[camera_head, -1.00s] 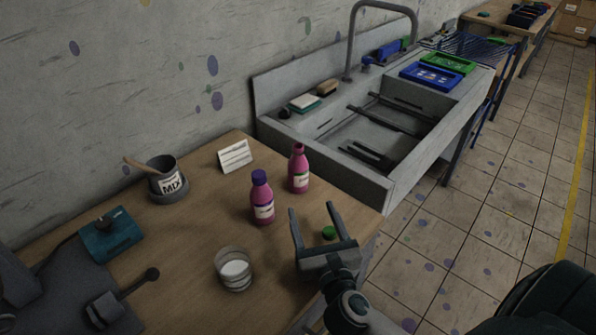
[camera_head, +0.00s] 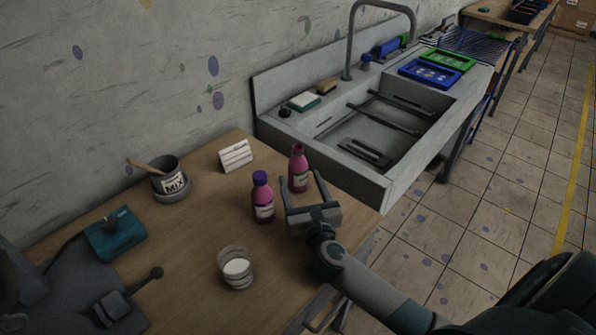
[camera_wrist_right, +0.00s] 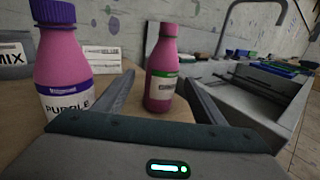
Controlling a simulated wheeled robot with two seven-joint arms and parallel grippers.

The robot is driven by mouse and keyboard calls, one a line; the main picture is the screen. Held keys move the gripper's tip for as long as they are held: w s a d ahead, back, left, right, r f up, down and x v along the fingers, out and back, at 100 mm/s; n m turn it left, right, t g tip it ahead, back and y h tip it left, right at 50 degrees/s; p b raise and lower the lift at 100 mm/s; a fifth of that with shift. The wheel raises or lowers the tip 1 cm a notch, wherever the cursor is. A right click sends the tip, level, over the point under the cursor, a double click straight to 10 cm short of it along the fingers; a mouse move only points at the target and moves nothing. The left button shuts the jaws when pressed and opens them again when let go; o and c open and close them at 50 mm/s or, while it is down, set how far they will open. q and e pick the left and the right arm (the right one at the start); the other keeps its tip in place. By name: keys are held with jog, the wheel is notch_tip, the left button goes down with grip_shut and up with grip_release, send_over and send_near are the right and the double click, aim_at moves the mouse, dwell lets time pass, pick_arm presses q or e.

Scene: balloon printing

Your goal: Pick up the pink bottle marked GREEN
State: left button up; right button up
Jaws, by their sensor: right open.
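The pink bottle marked GREEN (camera_head: 298,170) stands upright on the wooden table, its top without a cap. In the right wrist view it shows its green-banded label (camera_wrist_right: 163,84), straight ahead between the fingers. My right gripper (camera_head: 301,180) is open and empty, low over the table, fingers pointing at this bottle. I cannot tell whether the fingertips have reached its sides. A second pink bottle (camera_head: 262,202) with a purple cap stands just left of the gripper; its label reads PURPLE in the right wrist view (camera_wrist_right: 62,75). My left gripper is not in view.
A white card (camera_head: 236,156) stands behind the bottles. A MIX pot (camera_head: 171,184) with a wooden stick is at the left. A glass of white stuff (camera_head: 237,268) stands in front. The grey sink (camera_head: 389,187) adjoins the table's far right side.

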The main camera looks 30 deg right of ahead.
aim_at(301, 177)
jog(key=shift+w, duration=0.1)
jog(key=shift+w+d+p, duration=0.2)
jog(key=shift+w+p, duration=0.1)
jog(key=shift+w, duration=0.15)
jog(key=p+x, duration=0.1)
jog(key=x, duration=0.2)
jog(key=shift+d, duration=0.15)
jog(key=shift+w, duration=0.35)
jog(key=shift+w+d, duration=0.1)
jog(key=shift+w, duration=0.05)
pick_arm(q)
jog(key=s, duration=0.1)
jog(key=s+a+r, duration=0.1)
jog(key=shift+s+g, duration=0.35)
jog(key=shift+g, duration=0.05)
pick_arm(e)
jog(key=c, duration=1.3)
